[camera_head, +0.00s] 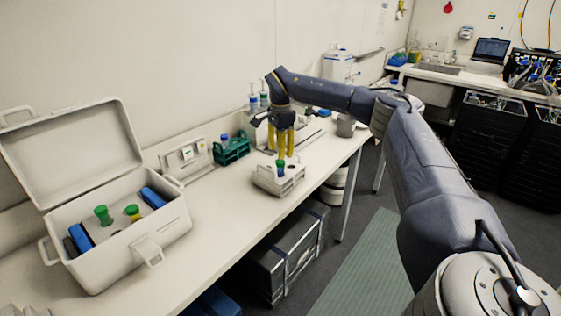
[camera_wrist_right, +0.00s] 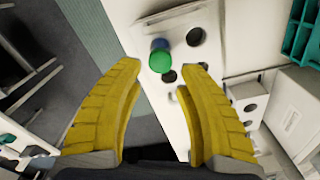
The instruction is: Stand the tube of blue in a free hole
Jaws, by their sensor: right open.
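A tube of blue with a green cap (camera_head: 280,165) stands in the white rack (camera_head: 264,184) on the bench. It also shows in the right wrist view, where the green cap (camera_wrist_right: 160,61) covers most of the blue body. My right gripper (camera_head: 281,153) has yellow fingers pointing down, just above the rack and the tube. In the right wrist view, its fingers (camera_wrist_right: 158,74) are apart, with the cap beyond and between the tips and nothing held. Dark empty holes (camera_wrist_right: 196,36) show in the rack's top beside the tube. My left gripper is out of view.
An open white box (camera_head: 165,215) at the left holds a green-capped tube (camera_head: 103,215), a yellowish one and blue blocks. A teal rack (camera_head: 234,152) stands behind the white rack, near the wall. The bench between box and white rack is clear; its front edge is close to the rack.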

